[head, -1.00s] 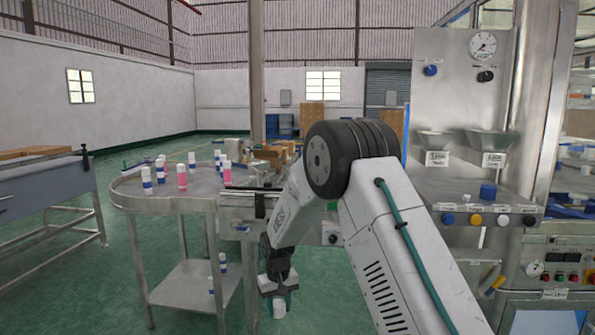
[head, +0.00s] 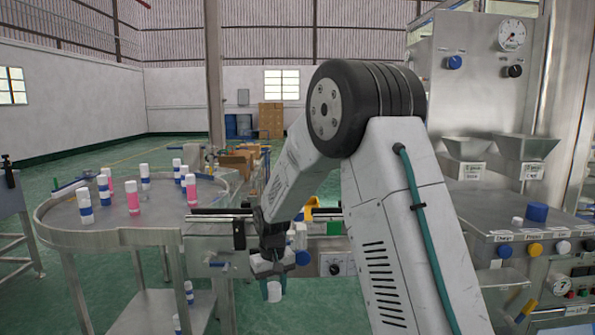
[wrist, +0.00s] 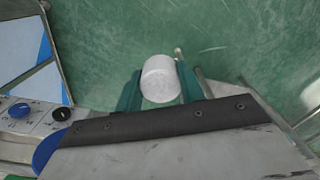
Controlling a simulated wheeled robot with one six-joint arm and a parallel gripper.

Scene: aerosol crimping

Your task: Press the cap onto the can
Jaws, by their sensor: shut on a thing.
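My gripper (head: 272,268) hangs low, fingers down, in front of the conveyor beside the round table. It is shut on a plain white cap (wrist: 161,80), a short cylinder between the two teal fingers in the wrist view. The cap's lower part also shows under the jaws in the head view (head: 274,293). Several cans stand upright on the round table: white ones with blue bands, such as one can (head: 86,205), and pink ones with white tops, such as another can (head: 132,198). I cannot tell which can is meant for the cap.
The round steel table (head: 110,226) has a raised rim, with a lower shelf beneath. A steel machine panel (head: 472,105) with a gauge, hoppers and knobs stands at the right. A blue round part (head: 537,212) lies on its ledge.

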